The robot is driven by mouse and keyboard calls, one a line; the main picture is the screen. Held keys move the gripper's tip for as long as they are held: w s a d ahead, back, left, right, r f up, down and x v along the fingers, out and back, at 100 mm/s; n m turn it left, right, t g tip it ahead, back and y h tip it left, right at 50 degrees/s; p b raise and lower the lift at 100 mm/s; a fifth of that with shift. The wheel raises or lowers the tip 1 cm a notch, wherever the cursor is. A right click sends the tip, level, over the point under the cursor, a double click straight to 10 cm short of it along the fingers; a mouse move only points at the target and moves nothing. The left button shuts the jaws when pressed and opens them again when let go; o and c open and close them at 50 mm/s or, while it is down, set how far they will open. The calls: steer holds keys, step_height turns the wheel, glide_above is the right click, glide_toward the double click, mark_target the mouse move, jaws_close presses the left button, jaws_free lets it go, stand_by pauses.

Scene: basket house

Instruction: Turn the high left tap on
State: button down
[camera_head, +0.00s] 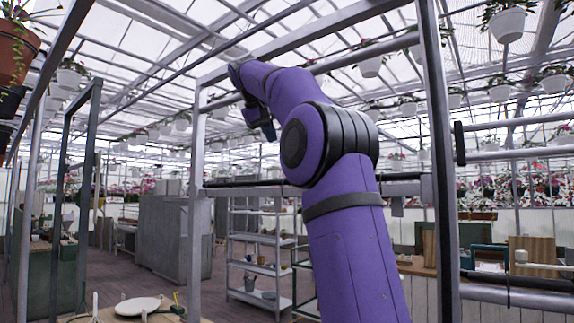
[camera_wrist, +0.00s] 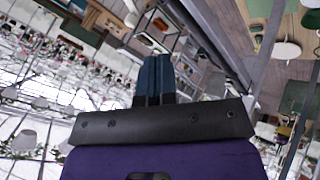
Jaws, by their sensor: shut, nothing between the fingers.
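I cannot make out the high left tap for certain in either view. A metal frame with upright posts (camera_head: 197,200) and cross pipes stands in front of me in the head view. A dark upright bar (camera_head: 459,143) sits at the end of a pipe on the right; I cannot tell whether it is a tap handle. My purple arm rises through the frame area, and its far end bends down at the upper left. My gripper (camera_wrist: 154,80) shows in the wrist view with its two blue-grey fingers together and nothing between them. No tap touches the fingers.
A shelf rack (camera_head: 262,255) and grey cabinets (camera_head: 172,235) stand behind the frame. A white round plate (camera_head: 138,306) lies on a table at lower left. Hanging pots (camera_head: 508,24) line the roof. Open floor (camera_head: 118,275) shows at the left.

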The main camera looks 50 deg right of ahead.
steer(key=shift+t, duration=0.3)
steer(key=x, duration=0.3)
steer(key=s+d+x, duration=0.1)
steer(key=x, duration=0.3)
steer(key=d+r+x, duration=0.1)
steer(key=x, duration=0.2)
steer(key=shift+s+d+f, duration=0.1)
steer(key=shift+f, duration=0.05)
steer(key=shift+s+d, duration=0.2)
steer(key=shift+d, duration=0.3)
